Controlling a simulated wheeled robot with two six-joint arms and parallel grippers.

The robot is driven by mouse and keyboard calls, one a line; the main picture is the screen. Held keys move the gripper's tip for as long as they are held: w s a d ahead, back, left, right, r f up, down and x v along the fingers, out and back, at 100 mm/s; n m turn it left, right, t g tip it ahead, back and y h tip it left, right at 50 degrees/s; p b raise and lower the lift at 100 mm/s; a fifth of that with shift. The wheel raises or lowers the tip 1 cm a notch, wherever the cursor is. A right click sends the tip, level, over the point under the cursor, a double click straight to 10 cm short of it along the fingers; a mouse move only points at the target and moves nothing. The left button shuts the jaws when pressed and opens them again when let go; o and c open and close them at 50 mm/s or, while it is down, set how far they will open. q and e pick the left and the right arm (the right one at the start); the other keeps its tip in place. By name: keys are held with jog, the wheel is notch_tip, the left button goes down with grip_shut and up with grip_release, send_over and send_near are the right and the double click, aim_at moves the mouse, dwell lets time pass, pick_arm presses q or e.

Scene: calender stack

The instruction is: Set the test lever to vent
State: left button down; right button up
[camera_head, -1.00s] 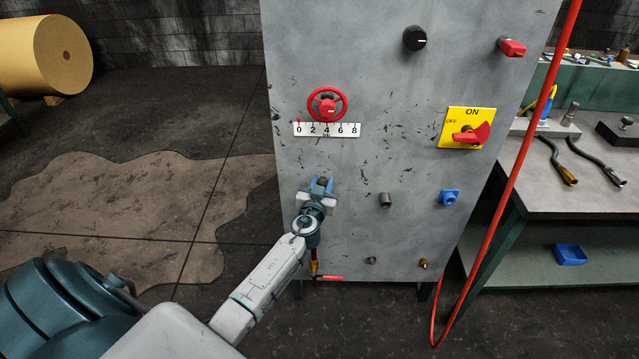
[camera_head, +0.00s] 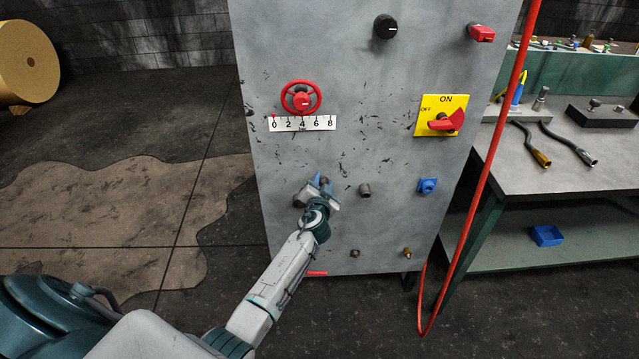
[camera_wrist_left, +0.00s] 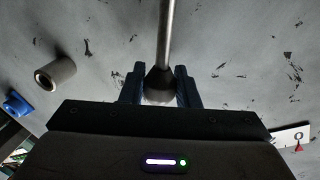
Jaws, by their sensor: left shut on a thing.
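The test lever shows in the left wrist view as a thin metal rod (camera_wrist_left: 168,35) ending in a dark rounded knob (camera_wrist_left: 160,85). The knob sits between the two blue fingers of my left gripper (camera_wrist_left: 160,75). In the head view my left gripper (camera_head: 319,184) is at the lower left part of the grey machine panel (camera_head: 345,150), tilted, and its hand hides most of the lever. Any vent marking by the lever cannot be made out. My right gripper is not in view.
Above the gripper are a red handwheel (camera_head: 301,97) and a 0–8 scale (camera_head: 302,123). To the right are a grey stub (camera_head: 364,190), a blue fitting (camera_head: 427,186) and a red switch on a yellow plate (camera_head: 446,120). A red hose (camera_head: 490,160) hangs before the workbench (camera_head: 560,185).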

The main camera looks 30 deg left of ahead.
pick_arm(q)
jog(key=shift+f, duration=0.15)
jog(key=c, duration=1.1)
grip_release()
jog(key=shift+d, duration=0.1)
jog(key=b+v, duration=0.1)
jog(key=v, duration=0.9)
jog(key=shift+s+d, duration=0.2)
jog(key=shift+s, duration=0.15)
